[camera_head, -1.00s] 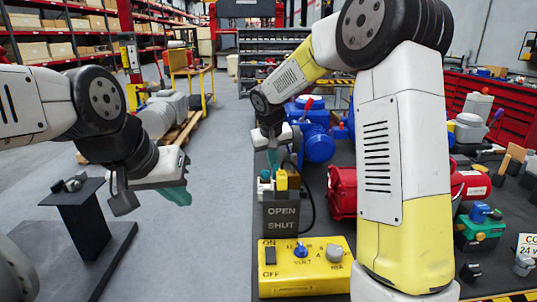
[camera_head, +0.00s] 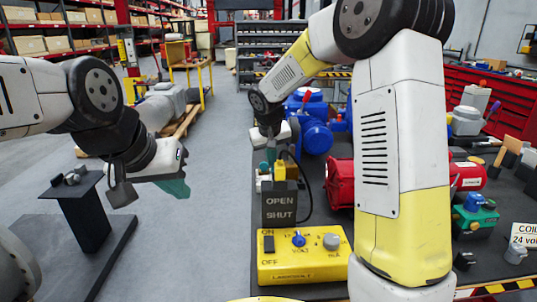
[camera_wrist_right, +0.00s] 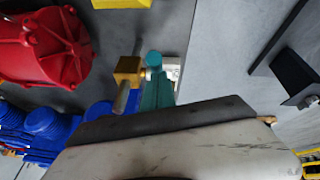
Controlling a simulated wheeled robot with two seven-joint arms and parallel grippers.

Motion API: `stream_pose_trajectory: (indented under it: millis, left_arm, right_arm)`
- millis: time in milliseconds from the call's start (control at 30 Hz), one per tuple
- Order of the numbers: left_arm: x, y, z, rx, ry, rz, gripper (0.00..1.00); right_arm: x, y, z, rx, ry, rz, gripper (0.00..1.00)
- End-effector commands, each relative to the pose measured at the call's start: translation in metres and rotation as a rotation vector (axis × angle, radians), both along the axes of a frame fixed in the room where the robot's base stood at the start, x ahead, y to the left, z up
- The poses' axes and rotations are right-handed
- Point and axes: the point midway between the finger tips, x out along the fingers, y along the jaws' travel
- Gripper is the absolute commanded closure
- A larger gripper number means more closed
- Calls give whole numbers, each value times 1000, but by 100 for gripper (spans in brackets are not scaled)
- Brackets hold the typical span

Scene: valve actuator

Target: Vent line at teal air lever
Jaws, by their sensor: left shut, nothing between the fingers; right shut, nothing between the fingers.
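A small teal knob (camera_head: 264,167), which looks like the end of the teal air lever, stands behind the OPEN/SHUT sign (camera_head: 280,205). In the right wrist view the teal knob (camera_wrist_right: 153,58) sits beside a brass-coloured fitting (camera_wrist_right: 127,70). My right gripper (camera_head: 271,154) is shut and empty, pointing down just above the knob. In the wrist view its teal fingertips (camera_wrist_right: 157,90) appear right against or very near the knob; I cannot tell whether they touch. The lever's lower part is hidden. My left gripper (camera_head: 176,187) is shut and empty, over the floor at left.
A yellow control box (camera_head: 300,262) stands in front of the sign. A red housing (camera_head: 340,185) and blue valve bodies (camera_head: 316,138) lie close to the right and behind. A dark stand (camera_head: 85,215) is below my left arm. Open floor lies left of the bench.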

Motion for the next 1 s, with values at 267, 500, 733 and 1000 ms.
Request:
stream_pose_trajectory:
  millis: [267,500,733,1000]
  left_arm:
    - [0,0,0,0,0,0,100]
    - [0,0,0,0,0,0,100]
    - [0,0,0,0,0,0,100]
    - [0,0,0,0,0,0,100]
  right_arm:
    - [-12,0,-17,-2,3,0,100]
    - [-21,0,-29,-2,3,-1,100]
    - [-25,0,-35,-1,2,-1,100]
    - [-25,0,-36,0,2,0,100]
